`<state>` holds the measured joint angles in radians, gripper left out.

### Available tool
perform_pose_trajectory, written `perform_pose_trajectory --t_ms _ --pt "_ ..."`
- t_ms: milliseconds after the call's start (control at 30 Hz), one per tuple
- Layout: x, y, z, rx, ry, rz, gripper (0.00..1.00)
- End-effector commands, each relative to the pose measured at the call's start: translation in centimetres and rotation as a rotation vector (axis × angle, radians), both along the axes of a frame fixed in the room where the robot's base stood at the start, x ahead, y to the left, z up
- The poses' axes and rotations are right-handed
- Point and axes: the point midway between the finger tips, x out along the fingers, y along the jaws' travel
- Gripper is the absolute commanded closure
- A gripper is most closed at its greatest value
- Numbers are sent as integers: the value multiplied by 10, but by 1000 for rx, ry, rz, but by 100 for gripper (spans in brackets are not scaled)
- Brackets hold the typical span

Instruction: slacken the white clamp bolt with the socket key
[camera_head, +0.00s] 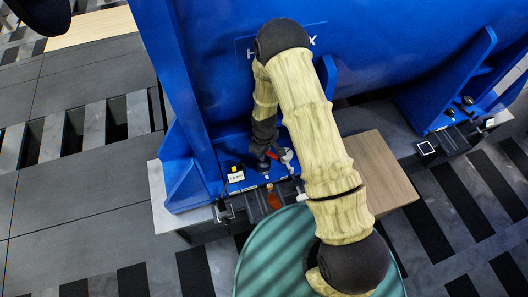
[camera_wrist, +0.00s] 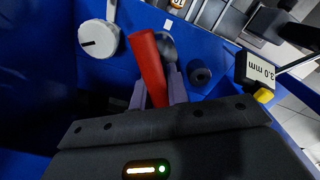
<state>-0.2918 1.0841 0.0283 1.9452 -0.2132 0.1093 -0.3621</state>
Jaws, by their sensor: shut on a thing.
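My gripper (camera_wrist: 158,90) is shut on a red-handled tool (camera_wrist: 148,62), which looks like the socket key. Its red handle stands between the two grey fingers, with a dark grey rounded part (camera_wrist: 167,46) beside its far end. I cannot tell whether this is the clamp bolt or a dial. Whether the key touches a bolt is hidden.
A dark round bolt or knob (camera_wrist: 199,73) is right of the tool. A block labelled 3.0 mm (camera_wrist: 260,71) lies further right. The big blue motor housing (camera_head: 225,60) rises behind. A wooden board (camera_head: 378,165) and green round top (camera_head: 262,262) are in front.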

Motion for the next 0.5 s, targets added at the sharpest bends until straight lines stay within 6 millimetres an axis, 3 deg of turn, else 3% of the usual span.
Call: perform_pose_trajectory --t_ms 500 --pt "0 0 24 0 -1 0 100"
